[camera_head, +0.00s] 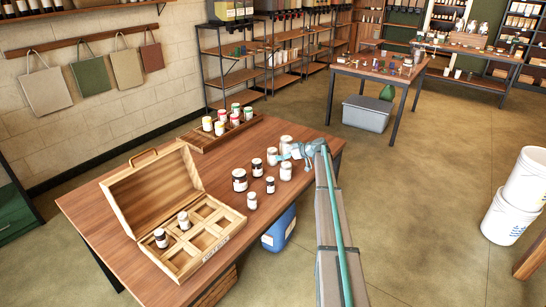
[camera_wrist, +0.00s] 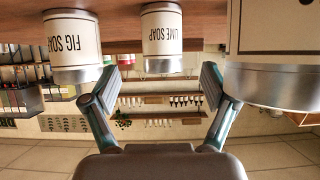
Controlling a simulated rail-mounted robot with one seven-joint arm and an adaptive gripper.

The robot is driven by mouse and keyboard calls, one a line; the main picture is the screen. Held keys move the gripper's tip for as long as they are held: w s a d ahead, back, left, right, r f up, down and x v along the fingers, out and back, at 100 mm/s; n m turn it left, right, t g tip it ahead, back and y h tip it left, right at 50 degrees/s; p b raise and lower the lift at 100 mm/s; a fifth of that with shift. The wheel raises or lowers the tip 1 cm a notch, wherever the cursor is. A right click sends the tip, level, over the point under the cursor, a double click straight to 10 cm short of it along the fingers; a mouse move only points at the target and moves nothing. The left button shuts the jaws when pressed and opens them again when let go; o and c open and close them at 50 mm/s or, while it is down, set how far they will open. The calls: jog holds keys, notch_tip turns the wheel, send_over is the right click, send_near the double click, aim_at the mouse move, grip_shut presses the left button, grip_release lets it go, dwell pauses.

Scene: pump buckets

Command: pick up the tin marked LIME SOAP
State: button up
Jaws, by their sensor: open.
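The LIME SOAP tin (camera_wrist: 162,38) has a cream label and a silvery lid. It shows inverted in the wrist view, centred across the gap between my fingers and just above the fingertips in the picture. My gripper (camera_wrist: 160,84) is open and empty. In the camera_head view my gripper (camera_head: 298,151) is among the tins at the right end of the wooden table. The lettering there is too small to tell which tin is LIME SOAP.
The FIG SOAP tin (camera_wrist: 73,45) stands to the left of it in the wrist view. A large, close tin (camera_wrist: 278,84) is beside the right finger. Several dark-labelled jars (camera_head: 240,180) and an open wooden box (camera_head: 150,197) share the table (camera_head: 112,226). A rack (camera_head: 200,140) holds coloured-top jars.

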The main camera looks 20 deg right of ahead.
aim_at(273, 154)
jog(key=x, duration=0.2)
jog(key=shift+w+a+f+p, duration=0.1)
jog(key=shift+w+a+p, duration=0.05)
jog(key=shift+w+p, duration=0.2)
jog(key=p+x, duration=0.3)
jog(key=x, duration=0.1)
jog(key=shift+w+a, duration=0.1)
jog(key=shift+a, duration=0.1)
jog(key=shift+w+a+f, duration=0.2)
jog(key=shift+w, duration=0.1)
jog(key=shift+c, duration=0.4)
jog(key=c, duration=1.3)
jog(key=shift+r+b, duration=0.25)
jog(key=shift+b, duration=0.05)
